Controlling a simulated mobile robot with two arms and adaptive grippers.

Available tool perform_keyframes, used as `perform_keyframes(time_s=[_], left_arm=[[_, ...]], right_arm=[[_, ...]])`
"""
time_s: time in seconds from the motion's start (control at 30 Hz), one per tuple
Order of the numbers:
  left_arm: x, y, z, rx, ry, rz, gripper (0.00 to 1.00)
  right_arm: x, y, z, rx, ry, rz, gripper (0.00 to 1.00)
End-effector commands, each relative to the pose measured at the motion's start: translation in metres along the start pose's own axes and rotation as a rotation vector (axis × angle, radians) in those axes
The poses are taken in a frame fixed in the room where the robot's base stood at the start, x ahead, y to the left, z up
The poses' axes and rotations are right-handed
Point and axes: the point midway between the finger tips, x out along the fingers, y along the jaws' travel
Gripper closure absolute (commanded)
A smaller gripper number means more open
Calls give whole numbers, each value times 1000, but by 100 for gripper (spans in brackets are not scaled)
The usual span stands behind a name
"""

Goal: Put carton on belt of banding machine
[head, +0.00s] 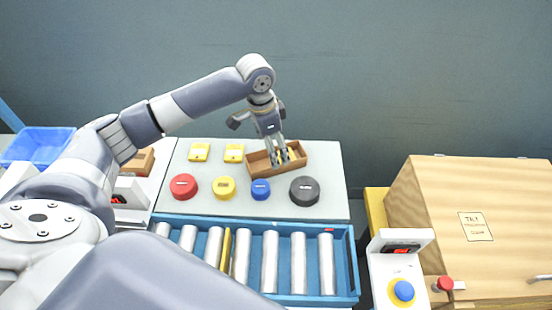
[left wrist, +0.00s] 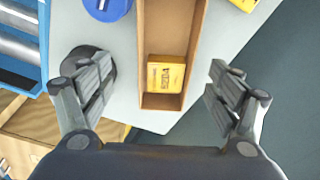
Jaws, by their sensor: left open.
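A brown open-topped tray (head: 261,170) stands at the back of the pale table, with a yellow box (left wrist: 166,75) inside one end of it. It also shows in the left wrist view (left wrist: 143,35). My left gripper (head: 278,156) is over the tray, fingers pointing down. In the left wrist view the open fingers (left wrist: 160,85) stand wide on either side of the tray and yellow box, touching neither as far as I can tell. I cannot tell which thing is the carton; a brown box (head: 140,162) also stands at the left, partly hidden by my arm. My right gripper is not in view.
Red (head: 184,186), yellow (head: 224,187), blue (head: 261,189) and black (head: 304,190) round pieces line the table's front. Two yellow boxes (head: 200,151) lie behind. A blue-framed roller conveyor (head: 340,262) runs in front. A wooden cabinet (head: 480,190) and a control box (head: 398,270) stand at right.

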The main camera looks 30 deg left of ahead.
Motion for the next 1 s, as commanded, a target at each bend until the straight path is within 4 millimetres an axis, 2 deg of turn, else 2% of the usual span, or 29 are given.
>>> perform_keyframes(time_s=[0.17, 0.5, 0.8, 0.83, 0.87, 1.0], left_arm=[[14, -1, 0, -1, 0, -1, 17], [58, -4, -2, -1, -1, 0, 17], [66, -5, -2, 1, 1, -2, 17], [65, -5, -2, 1, 1, -2, 19], [65, -5, -2, 1, 1, -2, 26], [65, -5, -2, 0, 1, -2, 57]], right_arm=[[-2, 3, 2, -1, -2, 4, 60], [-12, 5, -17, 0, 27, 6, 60], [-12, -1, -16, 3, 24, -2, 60], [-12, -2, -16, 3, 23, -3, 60], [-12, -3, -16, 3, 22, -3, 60], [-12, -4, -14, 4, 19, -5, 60]])
